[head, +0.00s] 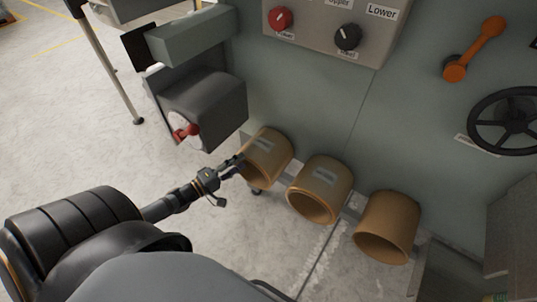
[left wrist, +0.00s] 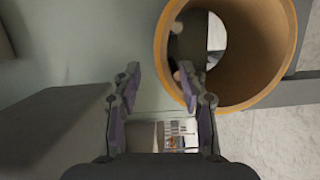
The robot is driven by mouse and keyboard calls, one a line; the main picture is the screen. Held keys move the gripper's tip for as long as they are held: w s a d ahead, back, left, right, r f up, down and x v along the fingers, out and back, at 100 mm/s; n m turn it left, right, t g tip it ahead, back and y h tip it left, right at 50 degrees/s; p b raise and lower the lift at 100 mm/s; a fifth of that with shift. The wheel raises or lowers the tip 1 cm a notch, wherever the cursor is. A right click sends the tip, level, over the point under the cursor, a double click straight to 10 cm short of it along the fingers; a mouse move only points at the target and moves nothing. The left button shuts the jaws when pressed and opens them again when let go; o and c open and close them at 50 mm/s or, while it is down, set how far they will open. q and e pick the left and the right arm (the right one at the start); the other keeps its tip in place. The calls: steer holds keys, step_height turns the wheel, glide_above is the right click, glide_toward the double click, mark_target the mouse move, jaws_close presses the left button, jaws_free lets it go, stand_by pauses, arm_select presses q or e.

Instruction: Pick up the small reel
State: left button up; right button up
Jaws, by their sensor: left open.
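Three tan hollow cylinders sit in a row on the machine's front: a left one (head: 268,152), a middle one (head: 325,180) and a right one (head: 390,222). I cannot tell whether one of these is the small reel or whether it lies inside one. My left gripper (head: 236,163) is open and empty, at the left side of the left cylinder. In the left wrist view, a tan cylinder's open mouth (left wrist: 232,101) is just right of my left gripper (left wrist: 160,78), with the right finger overlapping its rim. A dark shape shows inside. My right gripper is out of view.
A dark grey box (head: 205,105) with a red knob (head: 186,131) juts out above and left of my left gripper. A panel with red (head: 280,19) and black (head: 347,37) knobs, an orange lever (head: 475,48) and a handwheel (head: 505,122) are higher up. Floor is clear at left.

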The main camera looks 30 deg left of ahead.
mark_target(248, 155)
arm_select(q)
steer(key=b+x, duration=0.1)
steer(key=x, duration=0.3)
steer(key=shift+w+f, duration=0.1)
steer(key=shift+w, duration=0.25)
steer(key=b+x, duration=0.1)
steer(key=x, duration=0.4)
steer(key=shift+w+d+b, duration=0.1)
steer(key=shift+b, duration=0.2)
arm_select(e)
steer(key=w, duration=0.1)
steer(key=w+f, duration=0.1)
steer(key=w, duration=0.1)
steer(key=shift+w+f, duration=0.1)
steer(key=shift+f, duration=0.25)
arm_select(q)
jaws_close()
